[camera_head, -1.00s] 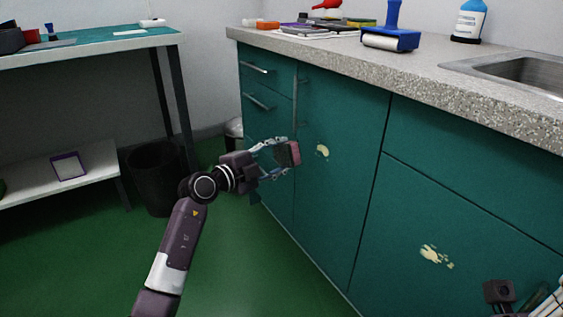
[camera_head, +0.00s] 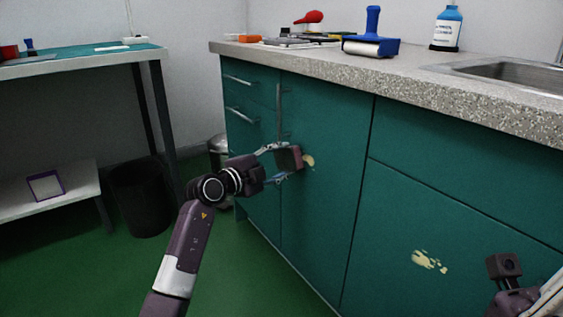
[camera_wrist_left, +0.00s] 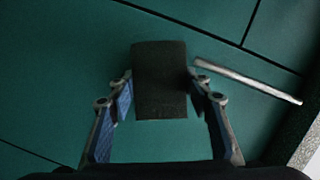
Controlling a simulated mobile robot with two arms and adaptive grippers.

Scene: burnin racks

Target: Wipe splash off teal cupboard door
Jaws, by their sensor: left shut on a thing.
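My left gripper (camera_head: 281,161) is shut on a dark, pinkish-brown sponge block (camera_head: 290,159). It holds the block at the teal cupboard door (camera_head: 322,215), right beside a cream splash (camera_head: 308,161) that the block partly covers. I cannot tell whether the block touches the door. In the left wrist view the block (camera_wrist_left: 160,80) sits between the two fingers, in front of the teal surface; no splash shows there. A second cream splash (camera_head: 429,261) is on the panel to the right. Part of my right arm shows at the lower right corner; its fingers are not clear.
A bar handle (camera_head: 279,112) stands out from the door near the gripper; it also shows in the left wrist view (camera_wrist_left: 245,80). Above is a speckled worktop (camera_head: 400,82) with a blue roller (camera_head: 370,38), a bottle (camera_head: 446,28) and a sink. A black bin (camera_head: 141,198) stands left.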

